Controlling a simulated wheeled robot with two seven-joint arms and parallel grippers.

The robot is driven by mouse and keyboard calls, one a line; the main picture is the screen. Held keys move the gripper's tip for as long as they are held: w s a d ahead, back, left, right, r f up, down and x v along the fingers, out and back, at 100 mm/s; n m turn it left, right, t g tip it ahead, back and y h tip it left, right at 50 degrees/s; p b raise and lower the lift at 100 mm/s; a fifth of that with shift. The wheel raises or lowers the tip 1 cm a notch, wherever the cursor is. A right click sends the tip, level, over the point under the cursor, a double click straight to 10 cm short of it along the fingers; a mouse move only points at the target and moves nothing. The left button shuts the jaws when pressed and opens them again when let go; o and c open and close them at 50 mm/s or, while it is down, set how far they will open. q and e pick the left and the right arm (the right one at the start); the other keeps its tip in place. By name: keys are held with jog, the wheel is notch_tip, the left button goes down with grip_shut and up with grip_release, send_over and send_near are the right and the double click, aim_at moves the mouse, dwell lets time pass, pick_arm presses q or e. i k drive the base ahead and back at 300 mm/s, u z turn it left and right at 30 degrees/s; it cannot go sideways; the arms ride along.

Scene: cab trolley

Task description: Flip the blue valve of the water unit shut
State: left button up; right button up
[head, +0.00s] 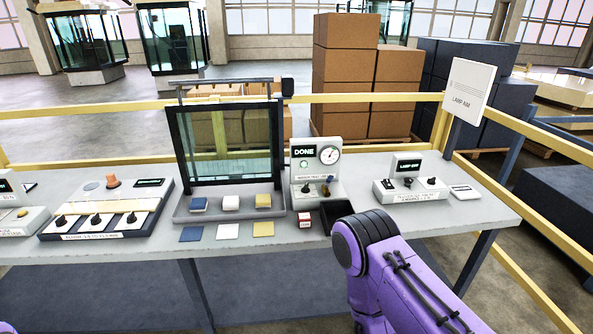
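My purple right arm reaches in from the lower right, just in front of the unit.
A glass panel stand (230,145) with coloured blocks is to the left, a lamp panel (411,189) to the right. Yellow rails (360,98) run behind.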

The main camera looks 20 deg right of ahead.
aim_at(329, 180)
jog(key=z, duration=0.35)
jog(key=i, duration=0.75)
jog(key=z, duration=0.65)
